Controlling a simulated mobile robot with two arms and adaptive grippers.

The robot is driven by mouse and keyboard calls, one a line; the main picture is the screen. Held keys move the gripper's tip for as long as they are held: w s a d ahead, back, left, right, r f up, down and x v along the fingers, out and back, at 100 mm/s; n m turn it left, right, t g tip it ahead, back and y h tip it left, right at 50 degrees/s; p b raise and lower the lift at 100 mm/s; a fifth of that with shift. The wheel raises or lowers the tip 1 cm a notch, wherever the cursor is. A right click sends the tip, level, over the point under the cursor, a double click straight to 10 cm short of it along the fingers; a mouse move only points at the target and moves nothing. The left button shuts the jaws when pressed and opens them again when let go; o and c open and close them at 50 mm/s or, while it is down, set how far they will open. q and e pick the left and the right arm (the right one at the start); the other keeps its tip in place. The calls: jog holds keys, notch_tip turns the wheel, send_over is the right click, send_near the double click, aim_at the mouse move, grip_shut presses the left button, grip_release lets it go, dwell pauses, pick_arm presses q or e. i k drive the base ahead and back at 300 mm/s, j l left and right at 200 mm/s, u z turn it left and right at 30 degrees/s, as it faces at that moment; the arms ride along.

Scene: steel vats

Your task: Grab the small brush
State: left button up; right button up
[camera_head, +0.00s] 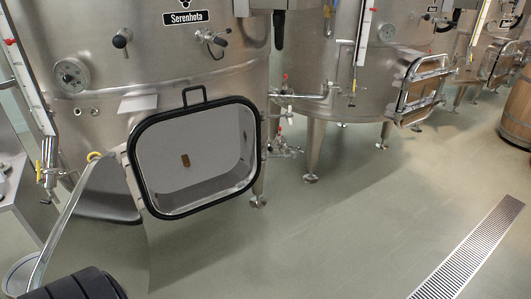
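I cannot make out a small brush for certain. A small brown object (185,160) shows inside the black-rimmed hatch frame (143,190) on the front of the near steel vat; it is too small to tell what it is. Neither of my grippers can be made out in the head view. A black ridged shape at the bottom left edge is cut off, and I cannot tell what it is.
The near steel vat (180,55) carries a gauge (71,73) and valves. More vats (320,70) stand to the right, with a wooden barrel (517,112) at the right edge. A floor drain grate (470,255) lies at lower right. The middle floor is clear.

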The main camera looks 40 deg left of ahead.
aim_at(186, 160)
jog(key=z, duration=10.1)
jog(key=i+l, duration=0.7)
jog(key=l, duration=0.2)
jog(key=i+l, duration=0.35)
jog(key=l, duration=0.15)
